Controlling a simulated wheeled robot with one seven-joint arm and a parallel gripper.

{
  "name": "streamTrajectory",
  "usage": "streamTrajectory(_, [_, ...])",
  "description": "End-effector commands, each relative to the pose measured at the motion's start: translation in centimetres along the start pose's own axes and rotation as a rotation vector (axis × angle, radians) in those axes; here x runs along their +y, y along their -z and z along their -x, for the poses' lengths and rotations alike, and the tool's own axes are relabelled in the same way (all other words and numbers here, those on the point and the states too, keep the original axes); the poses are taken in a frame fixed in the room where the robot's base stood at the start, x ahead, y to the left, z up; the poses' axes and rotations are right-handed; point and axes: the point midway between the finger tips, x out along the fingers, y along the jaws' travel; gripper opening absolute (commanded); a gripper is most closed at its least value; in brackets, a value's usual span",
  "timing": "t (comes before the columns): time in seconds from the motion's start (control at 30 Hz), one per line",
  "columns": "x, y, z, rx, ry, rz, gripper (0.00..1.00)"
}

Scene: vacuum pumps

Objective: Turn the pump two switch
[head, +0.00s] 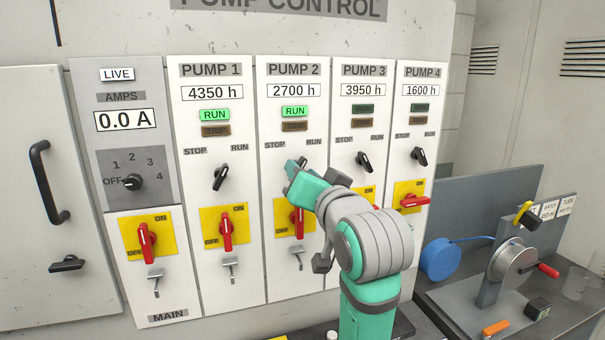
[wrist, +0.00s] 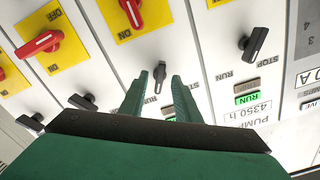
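The pump two switch (wrist: 158,77) is a small black rotary knob on the white panel. In the wrist view its handle lies roughly along the picture's vertical, between my two fingers. In the head view only its top (head: 302,161) shows, below the STOP and RUN labels; my gripper hides the rest. My gripper (wrist: 160,76) is open, with one green finger on each side of the knob. A gap shows on both sides; I cannot tell how far the tips are from the panel. The pump 2 RUN lamp (head: 295,111) is lit green.
The pump 1 switch (head: 220,177) and pump 3 switch (head: 364,161) flank it. Below is the red pump 2 handle (head: 297,220) on a yellow plate. A main selector (head: 132,182) is at left. A bench with a reel (head: 512,260) stands at right.

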Motion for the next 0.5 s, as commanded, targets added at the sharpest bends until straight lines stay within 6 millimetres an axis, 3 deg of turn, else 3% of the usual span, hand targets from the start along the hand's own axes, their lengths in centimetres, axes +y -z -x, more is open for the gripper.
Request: streamTrajectory(0.5, [0.05,-0.01,1.1,0.0,-0.001,0.0,0.3])
